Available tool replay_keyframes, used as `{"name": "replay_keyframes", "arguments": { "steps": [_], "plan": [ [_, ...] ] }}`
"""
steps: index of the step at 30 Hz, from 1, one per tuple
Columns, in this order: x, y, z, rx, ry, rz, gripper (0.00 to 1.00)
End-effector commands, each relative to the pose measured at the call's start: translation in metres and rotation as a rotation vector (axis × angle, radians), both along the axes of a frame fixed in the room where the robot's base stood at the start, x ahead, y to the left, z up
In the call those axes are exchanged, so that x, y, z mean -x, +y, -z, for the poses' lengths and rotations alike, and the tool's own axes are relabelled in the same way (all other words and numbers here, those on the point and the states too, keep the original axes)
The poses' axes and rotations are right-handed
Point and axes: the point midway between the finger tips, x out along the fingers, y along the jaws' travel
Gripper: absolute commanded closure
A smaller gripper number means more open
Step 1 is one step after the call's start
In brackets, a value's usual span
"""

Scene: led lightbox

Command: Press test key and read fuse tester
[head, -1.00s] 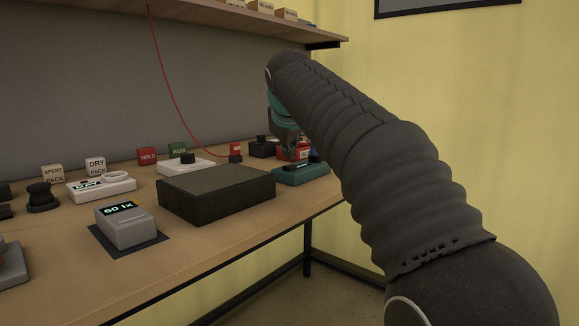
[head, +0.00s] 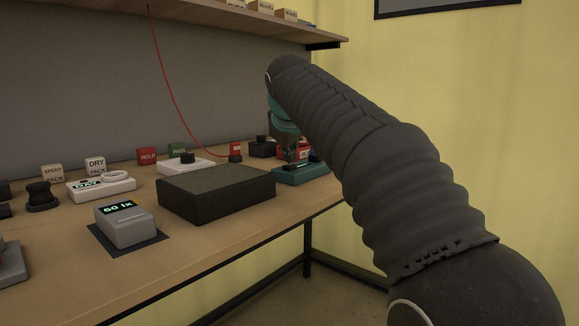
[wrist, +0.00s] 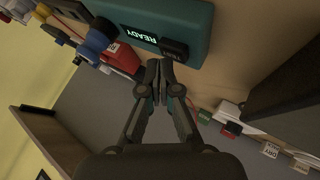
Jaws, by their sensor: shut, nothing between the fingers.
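The fuse tester appears to be the teal box (head: 305,174) near the right end of the bench. In the wrist view the teal box (wrist: 190,18) has a lit display (wrist: 139,34) reading READY. A dark key (wrist: 174,49) sits beside the display. My gripper (wrist: 160,68) is shut and empty, with its fingertips close to the dark key; I cannot tell whether they touch it. In the head view my gripper (head: 297,157) is small and partly hidden by my arm, just over the teal box.
A large dark block (head: 215,193) stands left of the tester. A red item (wrist: 120,57) and a blue one (wrist: 101,36) stand close to it. A grey meter (head: 124,227) reads 60 lx. A red cord (head: 172,90) hangs from the shelf. The bench's front edge (head: 270,245) is clear.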

Motion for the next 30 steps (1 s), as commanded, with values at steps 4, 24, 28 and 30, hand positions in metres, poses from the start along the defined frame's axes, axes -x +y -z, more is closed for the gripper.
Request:
{"name": "replay_keyframes", "arguments": {
  "steps": [4,24,28,30],
  "plan": [
    [0.0000,0.0000,0.0006,0.000,0.000,0.000,1.00],
    [-0.0001,0.0000,0.0076,0.000,0.000,0.000,1.00],
    [-0.0001,0.0001,0.0091,0.000,0.000,0.000,1.00],
    [-0.0001,0.0001,0.0099,0.001,0.001,0.001,1.00]
  ]
}}
